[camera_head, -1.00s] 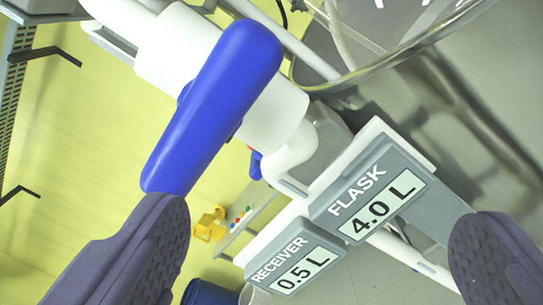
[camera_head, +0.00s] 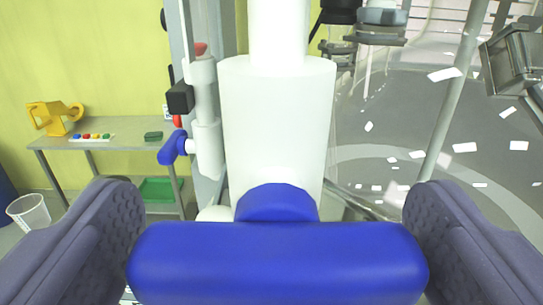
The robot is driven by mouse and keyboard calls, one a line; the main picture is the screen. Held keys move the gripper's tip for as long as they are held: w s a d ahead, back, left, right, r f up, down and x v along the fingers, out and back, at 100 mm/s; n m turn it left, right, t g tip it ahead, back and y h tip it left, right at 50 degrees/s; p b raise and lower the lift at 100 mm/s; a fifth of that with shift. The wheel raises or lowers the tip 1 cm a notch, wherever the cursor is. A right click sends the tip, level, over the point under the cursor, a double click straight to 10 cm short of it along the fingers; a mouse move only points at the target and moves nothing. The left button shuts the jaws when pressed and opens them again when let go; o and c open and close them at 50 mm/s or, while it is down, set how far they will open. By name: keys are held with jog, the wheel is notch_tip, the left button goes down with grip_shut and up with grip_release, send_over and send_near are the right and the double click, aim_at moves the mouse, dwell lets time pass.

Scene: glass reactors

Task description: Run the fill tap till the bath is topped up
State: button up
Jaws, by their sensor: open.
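A large blue tap handle (camera_head: 278,262) lies crosswise at the bottom of the view, close to the camera. Its blue hub (camera_head: 277,203) meets a thick white valve body (camera_head: 277,125) on an upright white pipe. I cannot read any label that says which tap this is. My gripper (camera_head: 278,215) is open, with one dark padded finger at each end of the handle. I cannot tell whether either finger touches it. A glass vessel (camera_head: 390,165) stands behind on the right; I cannot tell whether it is the bath or what its level is.
A smaller blue handle (camera_head: 172,148) sits on a white valve at the left. A grey table (camera_head: 100,142) holds a yellow object (camera_head: 55,117) and a strip of coloured pieces. A pale bucket (camera_head: 30,212) stands far left. A metal clamp (camera_head: 515,60) is upper right.

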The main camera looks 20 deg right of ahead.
jog(key=shift+w+d, duration=0.15)
jog(key=shift+w, duration=0.15)
jog(key=c, duration=0.7)
jog(key=shift+n, duration=0.3)
jog(key=shift+n+b, duration=0.35)
jog(key=shift+n, duration=2.25)
